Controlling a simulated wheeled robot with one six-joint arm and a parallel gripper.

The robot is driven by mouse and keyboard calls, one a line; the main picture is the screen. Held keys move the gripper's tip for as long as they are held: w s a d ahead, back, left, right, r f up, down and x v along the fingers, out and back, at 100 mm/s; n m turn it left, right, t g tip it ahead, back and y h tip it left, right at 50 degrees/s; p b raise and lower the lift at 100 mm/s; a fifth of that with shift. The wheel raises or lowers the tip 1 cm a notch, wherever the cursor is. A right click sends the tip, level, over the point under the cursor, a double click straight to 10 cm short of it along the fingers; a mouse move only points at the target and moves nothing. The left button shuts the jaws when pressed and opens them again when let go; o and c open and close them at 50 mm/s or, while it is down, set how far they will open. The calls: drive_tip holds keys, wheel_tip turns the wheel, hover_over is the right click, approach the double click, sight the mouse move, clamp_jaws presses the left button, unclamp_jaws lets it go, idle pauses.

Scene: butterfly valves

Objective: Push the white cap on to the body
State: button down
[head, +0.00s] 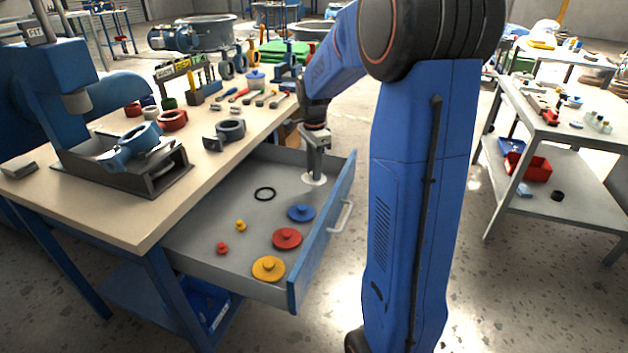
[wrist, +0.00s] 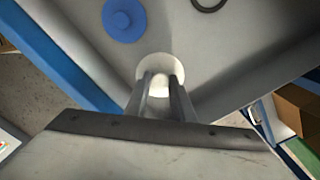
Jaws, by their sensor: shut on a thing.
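The white cap (head: 313,179) is a round disc at the back right of the open drawer, by the drawer's front panel. My gripper (head: 315,168) points down and is shut on the cap's middle knob. In the wrist view the two fingers of my gripper (wrist: 160,88) close on the white cap (wrist: 154,60), whose rim shows around them. I cannot tell whether the cap rests on the drawer floor or is just off it. A blue ring-shaped valve body (head: 131,146) lies tilted in the grey fixture under the press. Which body belongs to the cap is unclear.
The drawer (head: 196,232) also holds a blue cap (head: 301,213), a red cap (head: 287,238), a yellow cap (head: 269,268), a black ring (head: 265,194) and small knobs. The blue press (head: 50,75) stands on the bench (head: 128,212). More valve bodies stand behind.

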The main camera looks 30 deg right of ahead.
drive_tip(key=shift+r, duration=3.85)
drive_tip(key=shift+a, duration=0.1)
